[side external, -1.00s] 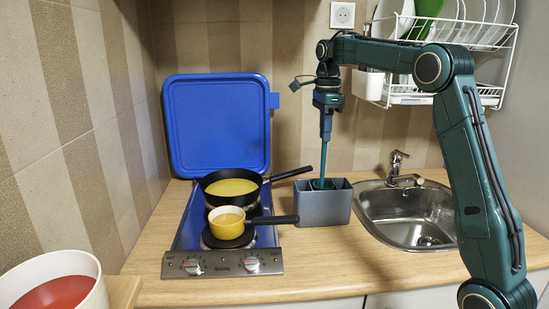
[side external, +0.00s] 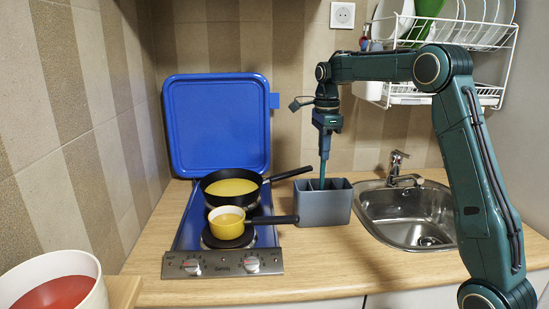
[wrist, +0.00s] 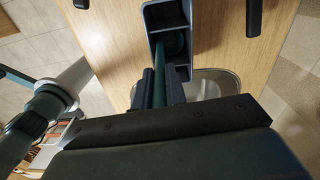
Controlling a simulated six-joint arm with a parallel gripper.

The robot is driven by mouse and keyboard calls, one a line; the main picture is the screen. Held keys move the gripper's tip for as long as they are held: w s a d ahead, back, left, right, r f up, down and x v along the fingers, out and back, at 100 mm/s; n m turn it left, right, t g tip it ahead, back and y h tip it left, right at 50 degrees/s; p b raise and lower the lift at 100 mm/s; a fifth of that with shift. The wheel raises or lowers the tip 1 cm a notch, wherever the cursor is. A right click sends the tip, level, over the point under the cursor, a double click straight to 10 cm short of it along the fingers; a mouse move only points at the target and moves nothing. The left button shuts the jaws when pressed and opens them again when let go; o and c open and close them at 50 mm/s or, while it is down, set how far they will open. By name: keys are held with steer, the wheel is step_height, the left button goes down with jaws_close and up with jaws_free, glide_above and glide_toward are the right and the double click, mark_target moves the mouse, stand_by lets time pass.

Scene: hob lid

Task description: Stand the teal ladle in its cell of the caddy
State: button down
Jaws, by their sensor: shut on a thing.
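The teal ladle (side external: 323,170) hangs upright below my gripper (side external: 326,135), which is shut on its handle. The ladle's lower end is inside the grey caddy (side external: 323,208), below the rim, and is hidden in the side view. In the wrist view the ladle (wrist: 159,88) runs between the two fingers (wrist: 160,88) down into one cell of the caddy (wrist: 151,16). A divider separates that cell from another one. I cannot tell whether the ladle touches the cell floor.
A black pan (side external: 208,193) and a yellow saucepan (side external: 227,229) sit on the hob (side external: 200,264), their handles reaching towards the caddy. The blue lid (side external: 217,122) stands open behind. The sink (side external: 398,213) lies right of the caddy. A dish rack (side external: 440,95) hangs above.

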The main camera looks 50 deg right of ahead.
steer(key=shift+f, duration=0.2)
steer(key=c, duration=1.3)
jaws_free()
steer(key=shift+c, duration=0.2)
steer(key=shift+w+d+r, duration=0.1)
steer(key=shift+w+r, duration=0.05)
steer(key=shift+r, duration=6.65)
steer(key=shift+r, duration=0.1)
